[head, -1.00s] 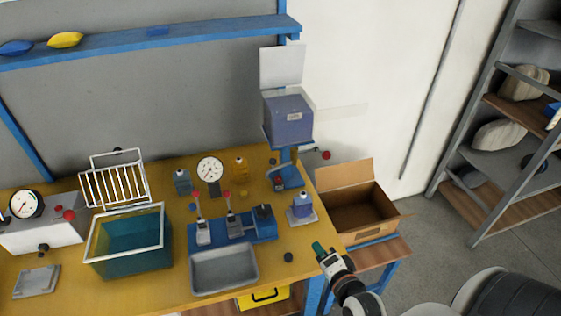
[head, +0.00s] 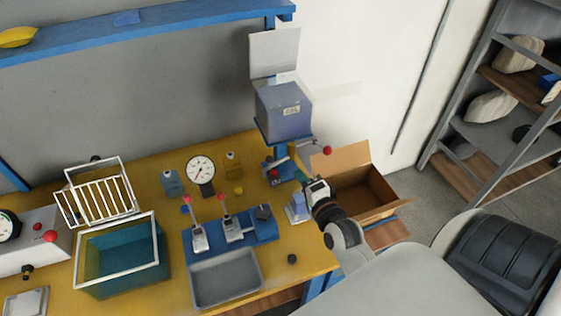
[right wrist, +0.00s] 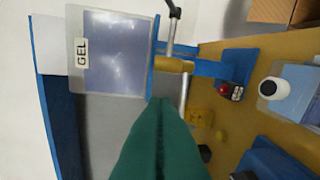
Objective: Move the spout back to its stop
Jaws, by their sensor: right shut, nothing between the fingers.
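The grey tank labelled GEL (head: 284,112) stands on a blue post at the back right of the bench; it also shows in the right wrist view (right wrist: 115,52). Below it a grey metal tube, which looks like the spout (right wrist: 184,92), runs down the picture from a brass-coloured collar (right wrist: 174,65). A thin rod with a red ball (head: 327,150) sticks out to the right under the tank. My right gripper (head: 301,176) is shut and empty, its green fingers (right wrist: 164,104) pointing towards the tube and collar with no clear contact. Its tip lies close to the post in the head view. My left gripper is out of view.
An open cardboard box (head: 368,190) is at the right. A red button box (right wrist: 231,91) sits at the post's foot. A lever fixture (head: 230,233) and grey tray (head: 226,278) are in front.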

